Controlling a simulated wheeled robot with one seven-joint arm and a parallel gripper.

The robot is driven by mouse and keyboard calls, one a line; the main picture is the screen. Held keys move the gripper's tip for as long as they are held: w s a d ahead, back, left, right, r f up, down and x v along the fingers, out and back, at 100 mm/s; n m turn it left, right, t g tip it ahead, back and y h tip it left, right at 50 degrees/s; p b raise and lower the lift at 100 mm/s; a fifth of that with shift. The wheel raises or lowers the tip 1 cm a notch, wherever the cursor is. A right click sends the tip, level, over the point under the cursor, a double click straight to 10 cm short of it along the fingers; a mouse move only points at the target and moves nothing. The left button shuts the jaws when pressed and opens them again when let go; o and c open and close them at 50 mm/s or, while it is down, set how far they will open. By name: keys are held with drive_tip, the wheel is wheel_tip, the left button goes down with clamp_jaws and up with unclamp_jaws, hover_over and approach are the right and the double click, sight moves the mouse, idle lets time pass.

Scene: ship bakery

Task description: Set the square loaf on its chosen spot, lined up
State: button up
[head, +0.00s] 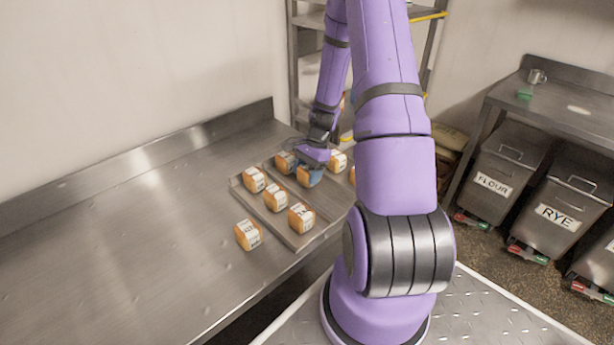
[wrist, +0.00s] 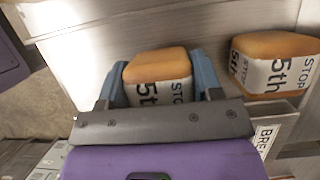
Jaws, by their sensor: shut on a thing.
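My gripper (head: 312,166) is over the far part of a metal tray (head: 326,219). It is shut on a square loaf (head: 308,179) with an orange-brown crust and a white band. In the wrist view the held loaf (wrist: 158,68) sits between the two blue fingers, its band reading "5th STOP". Another "5th STOP" loaf (wrist: 277,62) lies to its right, apart from it. Several similar loaves, such as one at the tray's left (head: 254,179) and one at the front (head: 301,217), stand on the tray. Whether the held loaf touches the tray is hidden.
A lone loaf (head: 248,235) stands on the steel counter (head: 130,260), left of the tray. The counter is otherwise clear to the left. A shelf rack (head: 305,60) stands behind. Bins marked FLOUR (head: 494,186) and RYE (head: 556,216) stand under a right-hand table (head: 560,108).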

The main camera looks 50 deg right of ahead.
drive_tip(key=shift+f, duration=0.65)
drive_tip(key=o, duration=0.9)
drive_tip(key=shift+f, duration=0.1)
drive_tip(key=shift+o, duration=0.2)
